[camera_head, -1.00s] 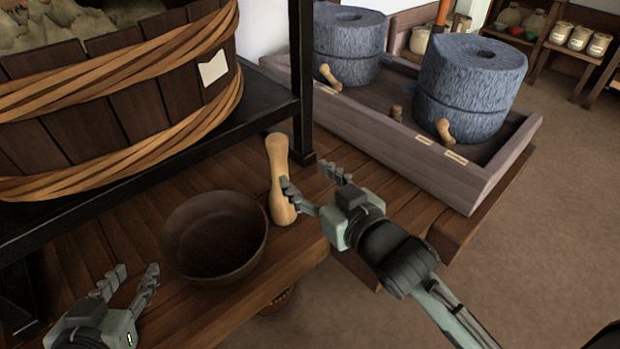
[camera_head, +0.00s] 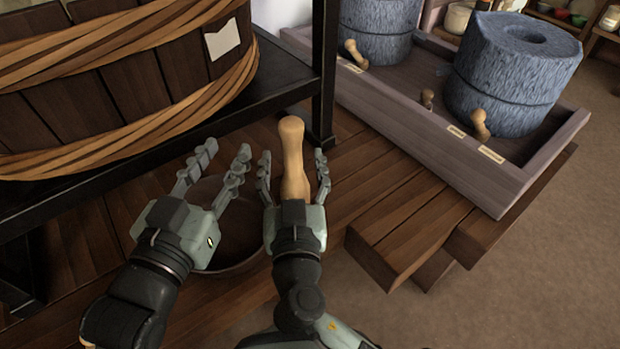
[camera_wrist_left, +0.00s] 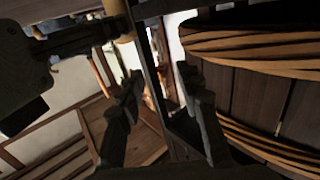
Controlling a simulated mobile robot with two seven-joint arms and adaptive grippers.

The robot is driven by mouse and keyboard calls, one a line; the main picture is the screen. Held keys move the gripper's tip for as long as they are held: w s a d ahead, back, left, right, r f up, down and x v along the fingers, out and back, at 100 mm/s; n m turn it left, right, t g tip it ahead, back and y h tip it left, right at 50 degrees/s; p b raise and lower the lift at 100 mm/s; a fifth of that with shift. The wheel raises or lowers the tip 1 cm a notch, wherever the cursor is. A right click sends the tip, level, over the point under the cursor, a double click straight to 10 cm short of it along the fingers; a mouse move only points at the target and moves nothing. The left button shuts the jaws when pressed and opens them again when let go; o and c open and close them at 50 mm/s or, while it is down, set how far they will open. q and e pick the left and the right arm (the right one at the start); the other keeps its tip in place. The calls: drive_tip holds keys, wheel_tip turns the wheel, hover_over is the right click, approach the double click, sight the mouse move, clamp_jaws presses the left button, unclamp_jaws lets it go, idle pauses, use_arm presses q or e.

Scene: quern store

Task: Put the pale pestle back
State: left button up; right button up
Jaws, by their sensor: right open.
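The pale pestle (camera_head: 292,160) is on the wooden bench beside the dark bowl (camera_head: 238,262), its rounded end pointing away from me. I cannot tell whether it stands or lies. My right gripper (camera_head: 294,170) is open, with one finger on each side of the pestle; contact is unclear. The pestle's lower end is hidden by that gripper. My left gripper (camera_head: 222,158) is open and empty above the bowl, hiding much of it. In the left wrist view its fingers (camera_wrist_left: 165,105) are spread, with part of the pestle (camera_wrist_left: 122,28) at the top.
A banded wooden tub (camera_head: 110,80) sits on a black stand (camera_head: 290,85) behind my grippers. A wooden tray (camera_head: 420,145) with two stone querns (camera_head: 515,75) is at the right. Bare bench planks (camera_head: 400,215) lie right of the pestle.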

sight(292, 141)
drive_tip(key=shift+w+r, duration=0.15)
drive_tip(key=shift+w, duration=0.35)
drive_tip(key=shift+w+p, duration=0.5)
drive_tip(key=shift+w, duration=2.7)
clamp_jaws()
use_arm(q)
drive_tip(key=a+f+g, duration=0.1)
drive_tip(key=a+f+y, duration=0.1)
drive_tip(key=f, duration=0.1)
drive_tip(key=a+f+g, duration=0.1)
drive_tip(key=f, duration=0.1)
drive_tip(key=shift+s+f+g+y, duration=0.1)
drive_tip(key=shift+s+g+y, duration=0.15)
drive_tip(key=shift+g+y, duration=0.05)
use_arm(e)
drive_tip(key=shift+r, duration=0.1)
